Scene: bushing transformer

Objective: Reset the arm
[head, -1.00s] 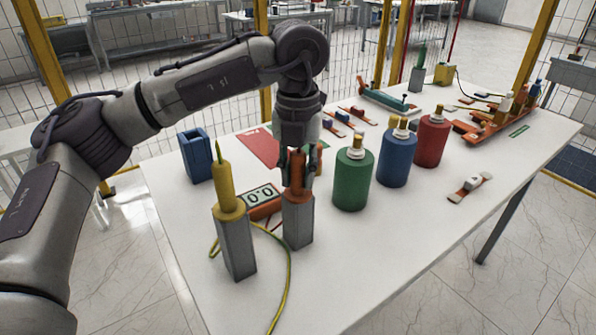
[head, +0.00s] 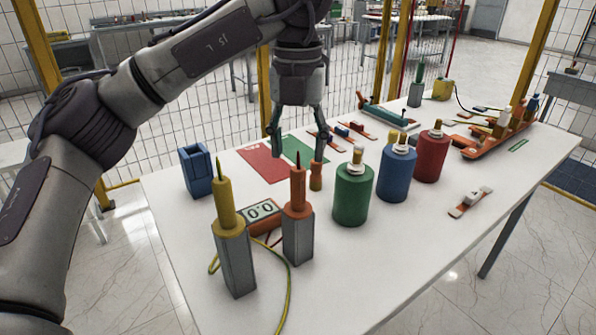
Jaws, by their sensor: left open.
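My left gripper (head: 297,150) is open and empty, raised above the white table with its fingers pointing down. Below and in front of it, an orange probe (head: 298,193) stands upright in a grey holder (head: 298,238). A yellow probe (head: 224,203) stands upright in another grey holder (head: 235,264) to the left. A meter with a display (head: 262,210) lies behind the two holders. My right gripper does not show.
Green (head: 352,195), blue (head: 396,174) and red (head: 431,155) cylinders stand in a row to the right. A blue open box (head: 196,171) stands at the left. Red (head: 262,165) and green (head: 303,150) sheets lie behind. The front right of the table (head: 400,255) is mostly clear.

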